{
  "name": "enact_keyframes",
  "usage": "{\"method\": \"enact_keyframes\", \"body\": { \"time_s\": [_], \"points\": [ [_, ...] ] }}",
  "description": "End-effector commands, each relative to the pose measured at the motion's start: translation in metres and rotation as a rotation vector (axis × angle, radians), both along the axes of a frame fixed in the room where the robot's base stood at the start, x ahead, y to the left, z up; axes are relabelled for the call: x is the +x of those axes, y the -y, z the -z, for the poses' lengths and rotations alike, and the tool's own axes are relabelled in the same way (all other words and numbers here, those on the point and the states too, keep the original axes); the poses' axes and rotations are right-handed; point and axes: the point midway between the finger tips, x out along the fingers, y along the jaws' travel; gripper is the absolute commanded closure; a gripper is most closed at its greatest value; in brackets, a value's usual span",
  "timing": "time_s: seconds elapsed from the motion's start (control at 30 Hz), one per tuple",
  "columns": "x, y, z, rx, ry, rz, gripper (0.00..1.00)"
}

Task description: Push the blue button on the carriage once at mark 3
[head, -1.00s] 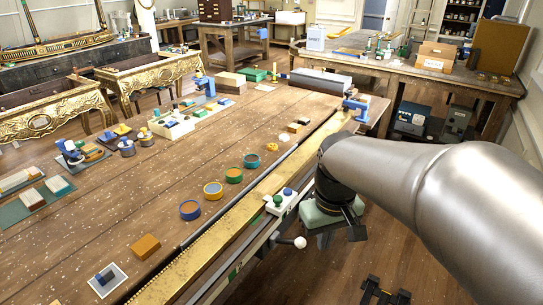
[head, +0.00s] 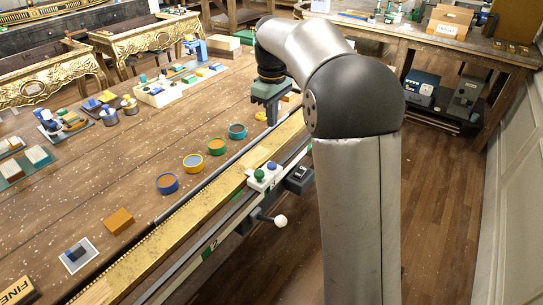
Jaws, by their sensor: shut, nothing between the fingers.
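The white carriage (head: 264,178) sits on the long brass rail (head: 205,203) along the table's edge. On its top are a green button (head: 259,174) and a blue button (head: 272,166), the blue one farther back. My gripper (head: 272,121) points down beyond the carriage, apart from both buttons. Its fingers look shut, with nothing seen between them. A green mark (head: 209,249) on the rail's front strip seems to read 2. I cannot make out mark 3.
A white-knobbed lever (head: 279,221) sticks out below the carriage. A dark box (head: 299,179) sits right of it. Several coloured round tins, such as a blue one (head: 167,183), line the table behind the rail. An orange block (head: 118,221) lies at left.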

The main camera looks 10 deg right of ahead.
Motion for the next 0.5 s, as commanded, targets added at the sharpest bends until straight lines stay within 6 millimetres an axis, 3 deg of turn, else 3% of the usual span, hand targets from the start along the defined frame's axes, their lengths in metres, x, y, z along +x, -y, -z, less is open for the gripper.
{"method": "enact_keyframes", "body": {
  "time_s": [0.23, 0.5],
  "points": [
    [-0.001, 0.0, 0.017, 0.0, -0.003, 0.001, 1.0],
    [-0.001, 0.0, 0.073, 0.0, -0.006, 0.002, 1.0]
  ]
}}
